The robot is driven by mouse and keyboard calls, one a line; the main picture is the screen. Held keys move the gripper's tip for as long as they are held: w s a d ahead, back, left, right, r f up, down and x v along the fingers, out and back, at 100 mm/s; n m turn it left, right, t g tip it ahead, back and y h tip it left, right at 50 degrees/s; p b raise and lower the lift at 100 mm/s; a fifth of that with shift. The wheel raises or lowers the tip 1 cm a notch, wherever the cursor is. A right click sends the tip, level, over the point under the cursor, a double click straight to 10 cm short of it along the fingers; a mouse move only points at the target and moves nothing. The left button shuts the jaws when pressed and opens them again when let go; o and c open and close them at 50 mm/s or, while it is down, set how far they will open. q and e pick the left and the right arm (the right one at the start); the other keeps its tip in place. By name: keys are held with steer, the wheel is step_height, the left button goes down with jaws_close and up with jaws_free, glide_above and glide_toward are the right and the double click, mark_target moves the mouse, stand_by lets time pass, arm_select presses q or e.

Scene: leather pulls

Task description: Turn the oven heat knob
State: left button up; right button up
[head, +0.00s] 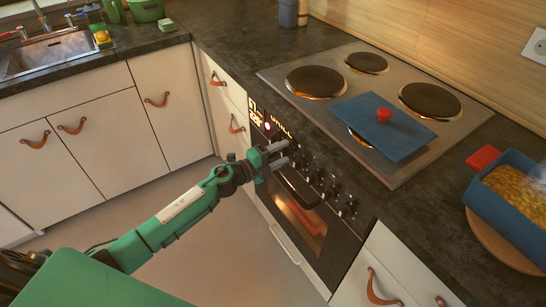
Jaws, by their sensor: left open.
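The oven (300,228) is built in below the counter, with a glowing window and a dark control panel. A row of dark knobs (330,192) with light marks runs along the panel. A lit display (256,118) and a small red light sit at the panel's left end. My left gripper (286,157) is open in front of the panel's left part, close to the knobs. It hides some of the panel, and I cannot tell whether a knob is between its fingers. My right gripper is not in view.
The cooktop (275,77) above has several round plates and a blue lid (375,140) with a red handle. A blue baking dish (500,220) stands on a wooden board (490,240) at the right. The sink (45,55) is far left. The floor left of the oven is clear.

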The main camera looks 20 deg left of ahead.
arm_select(q)
steer(key=shift+s+a+f, duration=0.1)
steer(key=shift+s+a, duration=0.15)
steer(key=shift+s, duration=0.05)
steer(key=b+v, duration=0.1)
steer(key=v, duration=1.2)
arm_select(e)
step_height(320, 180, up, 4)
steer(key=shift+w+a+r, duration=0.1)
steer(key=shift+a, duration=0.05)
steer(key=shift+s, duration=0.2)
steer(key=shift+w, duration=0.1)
